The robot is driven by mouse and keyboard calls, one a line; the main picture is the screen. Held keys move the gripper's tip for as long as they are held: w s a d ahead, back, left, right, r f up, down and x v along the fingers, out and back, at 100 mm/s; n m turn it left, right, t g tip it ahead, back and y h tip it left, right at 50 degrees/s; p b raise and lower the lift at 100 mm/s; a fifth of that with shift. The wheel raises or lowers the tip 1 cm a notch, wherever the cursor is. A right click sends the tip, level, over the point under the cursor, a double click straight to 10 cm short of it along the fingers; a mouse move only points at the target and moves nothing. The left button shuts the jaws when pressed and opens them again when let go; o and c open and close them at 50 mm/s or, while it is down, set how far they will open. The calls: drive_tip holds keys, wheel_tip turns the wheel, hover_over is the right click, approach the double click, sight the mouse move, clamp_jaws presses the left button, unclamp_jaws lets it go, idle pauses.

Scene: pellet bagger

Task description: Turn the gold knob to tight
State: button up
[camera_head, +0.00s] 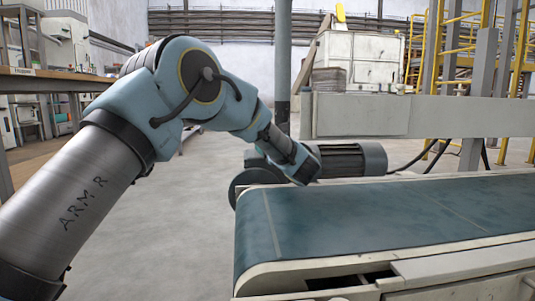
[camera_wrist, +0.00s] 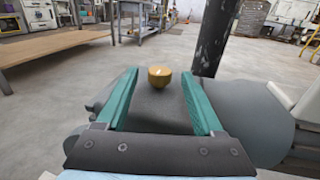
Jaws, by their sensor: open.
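The gold knob (camera_wrist: 160,77) shows in the wrist view as a small round knob on a dark grey housing (camera_wrist: 160,112). My gripper (camera_wrist: 159,72) is open, with its two green fingers spread to the left and right of the knob in the picture. There is a gap on both sides and neither finger touches it. I cannot tell whether the fingertips reach as far as the knob. In the head view the end of my arm is over the near end of the grey motor, and the knob and fingers are hidden there.
A conveyor with a blue-green belt (camera_head: 370,222) fills the lower right of the head view. The grey motor (camera_head: 350,160) lies behind it. A dark post (camera_wrist: 212,38) stands beyond the knob. A wooden bench (camera_wrist: 45,47) is at left. Open floor lies between.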

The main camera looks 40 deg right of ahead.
drive_tip(key=shift+x, duration=0.95)
clamp_jaws()
